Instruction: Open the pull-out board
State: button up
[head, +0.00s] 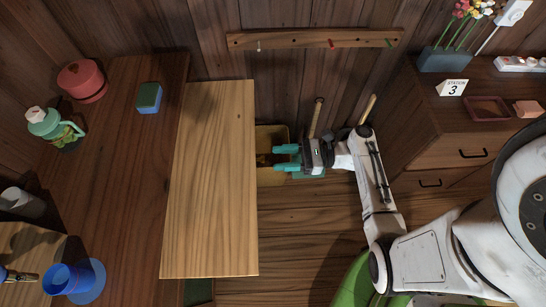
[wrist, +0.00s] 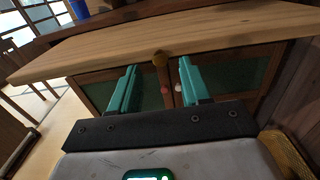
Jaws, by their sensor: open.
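The pull-out board (head: 210,180) is a pale wooden slab beside the dark counter, and it sticks out from the counter's right side. In the wrist view the board (wrist: 230,35) spans the picture, with a round brown wooden knob (wrist: 161,60) at its front edge. My gripper (head: 275,158) is open and empty, to the right of the board's edge and apart from it, with its teal fingers pointing at it. In the wrist view my gripper (wrist: 158,68) has one finger on each side of the knob's line. I cannot tell whether either finger touches the knob.
Cabinet doors (wrist: 100,92) with green panels are under the board. A yellow bin (head: 272,139) stands behind my gripper by the wall. A drawer cabinet (head: 450,135) is at right. The counter (head: 125,170) holds a sponge (head: 149,97) and a red pot (head: 82,80).

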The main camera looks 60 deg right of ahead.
jog(key=v, duration=0.7)
jog(key=shift+s+b, duration=0.2)
jog(key=shift+b, duration=0.2)
jog(key=shift+d, duration=0.15)
jog(key=s+a+f+n+g+h, duration=0.3)
jog(key=a+f+n+g, duration=0.2)
jog(key=a+n+g, duration=0.65)
notch_tip(320, 180, up, 8)
jog(key=n+g+h, duration=0.2)
jog(key=n+h, duration=0.5)
jog(key=n, duration=1)
jog(key=shift+s+d+f+h, duration=0.25)
jog(key=shift+s+h, duration=0.15)
